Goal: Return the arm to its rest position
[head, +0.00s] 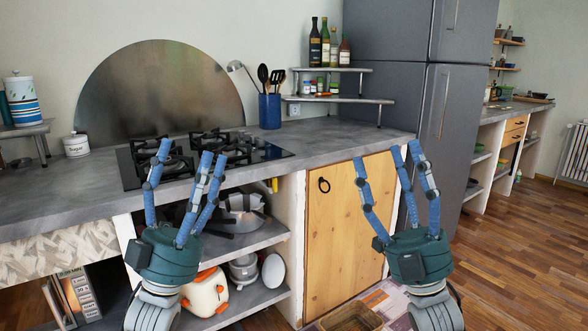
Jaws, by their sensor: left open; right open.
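My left gripper (183,178) points upward in front of the counter, with its blue fingers spread open and nothing between them. Its fingertips overlap the view of the stove. My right gripper (392,168) also points upward, open and empty, in front of the wooden cabinet door and the fridge. Both grippers look apart from the furniture, though the exact distance is hard to tell.
The grey counter (75,187) carries a gas stove (200,153), a blue utensil holder (270,111) and a white sugar canister (76,146). Below are open shelves with pots and a closed wooden door (343,225). A grey fridge (400,85) stands right; wooden floor (510,255) is clear there.

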